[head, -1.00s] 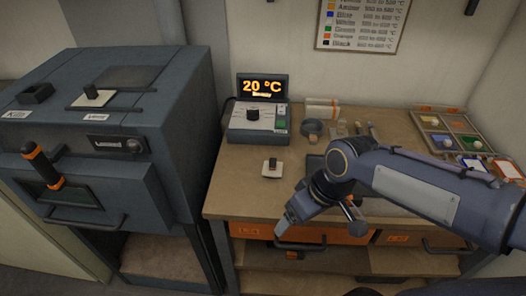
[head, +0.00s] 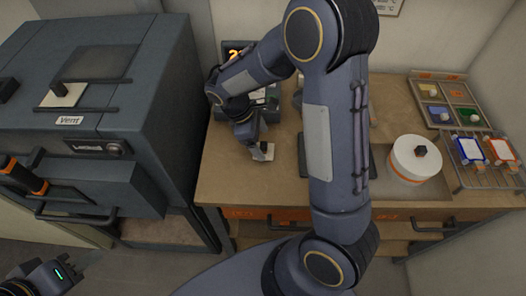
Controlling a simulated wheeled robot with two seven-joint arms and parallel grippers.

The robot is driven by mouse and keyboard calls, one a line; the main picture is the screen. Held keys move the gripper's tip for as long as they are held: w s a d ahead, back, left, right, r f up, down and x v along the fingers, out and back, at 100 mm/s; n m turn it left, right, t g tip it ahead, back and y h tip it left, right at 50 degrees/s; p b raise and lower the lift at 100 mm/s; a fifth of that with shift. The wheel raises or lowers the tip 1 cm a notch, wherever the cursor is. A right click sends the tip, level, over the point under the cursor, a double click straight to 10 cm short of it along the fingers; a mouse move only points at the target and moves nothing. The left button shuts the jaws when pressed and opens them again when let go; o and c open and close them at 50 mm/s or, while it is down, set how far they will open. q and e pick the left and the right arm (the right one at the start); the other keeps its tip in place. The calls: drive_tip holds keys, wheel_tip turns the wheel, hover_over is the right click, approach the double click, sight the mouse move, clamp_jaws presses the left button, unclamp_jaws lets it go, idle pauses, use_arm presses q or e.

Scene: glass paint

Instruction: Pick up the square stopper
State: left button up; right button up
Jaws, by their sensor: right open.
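The stopper's dark knob is hidden behind my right gripper. My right gripper (head: 256,155) is open and points down at the stopper from its left side; I cannot tell whether it touches it. A similar white square piece with a dark knob (head: 60,94) sits on top of the grey furnace, by the Vent label. My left gripper (head: 38,279) is at the bottom left corner, away from both, its fingers not clear.
The grey furnace (head: 150,95) stands left of the table (head: 225,185). A round white container (head: 413,168) with a dark knob stands at the right. A sorting tray (head: 445,90) and a rack with colored cards (head: 480,178) are farther right. My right arm covers the table's middle.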

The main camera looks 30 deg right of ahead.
sight(263, 144)
drive_tip(key=b+x, duration=0.3)
drive_tip(key=x, duration=0.1)
drive_tip(key=shift+w+d+f, duration=0.1)
drive_tip(key=shift+f, duration=0.3)
drive_tip(key=shift+r, duration=0.15)
drive_tip(key=c, duration=1.1)
